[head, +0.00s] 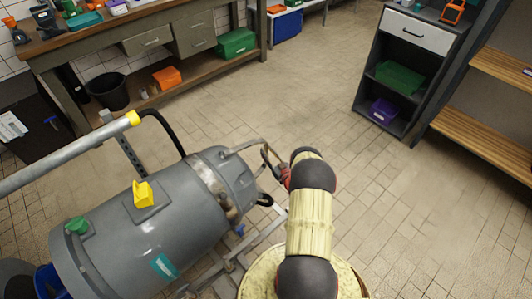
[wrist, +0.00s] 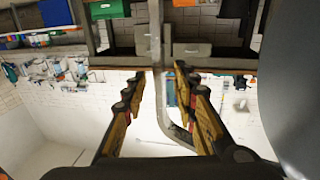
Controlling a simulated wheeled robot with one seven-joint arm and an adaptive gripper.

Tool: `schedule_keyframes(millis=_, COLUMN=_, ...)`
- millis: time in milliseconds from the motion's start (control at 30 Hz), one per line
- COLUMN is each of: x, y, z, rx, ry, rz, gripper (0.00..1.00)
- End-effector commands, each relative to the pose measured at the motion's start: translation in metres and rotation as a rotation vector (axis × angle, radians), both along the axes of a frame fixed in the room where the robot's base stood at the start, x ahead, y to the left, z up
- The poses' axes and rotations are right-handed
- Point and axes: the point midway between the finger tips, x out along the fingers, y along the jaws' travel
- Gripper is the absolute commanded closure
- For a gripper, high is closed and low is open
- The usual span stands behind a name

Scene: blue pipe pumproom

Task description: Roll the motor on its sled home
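The motor (head: 150,235) is a large grey cylinder with a ribbed end cap, a yellow fitting and a green knob on top. It lies on its grey metal sled (head: 225,262) at the lower left of the head view. A thin grey handle bar (head: 243,146) arches from its right end toward my gripper (head: 271,160). In the wrist view my gripper (wrist: 160,78) has its fingers apart, with a grey bar (wrist: 156,35) seen between them. I cannot tell whether that bar is within the fingers' reach. The gripper's contact with the handle is hidden in the head view.
A grey pipe with a yellow end (head: 75,153) runs along the left above the floor. A workbench (head: 110,40) stands behind, with a black bucket (head: 108,92) below. A dark shelf unit (head: 405,65) stands at right. The tiled floor between is clear.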

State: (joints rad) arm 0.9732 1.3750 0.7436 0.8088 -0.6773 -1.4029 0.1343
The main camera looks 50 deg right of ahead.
Motion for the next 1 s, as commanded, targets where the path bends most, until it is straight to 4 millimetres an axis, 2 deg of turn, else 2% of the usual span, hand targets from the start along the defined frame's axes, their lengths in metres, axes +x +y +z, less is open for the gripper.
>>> schedule_keyframes(millis=200, x=0.017, y=-0.005, z=0.0, rx=-0.001, ry=0.0, rz=0.001, gripper=0.72)
schedule_keyframes(millis=467, x=0.018, y=-0.006, z=0.0, rx=-0.001, ry=0.0, rz=0.0, gripper=0.72)
schedule_keyframes(millis=1000, x=0.018, y=-0.006, z=0.0, rx=-0.001, ry=0.0, rz=0.0, gripper=1.0)
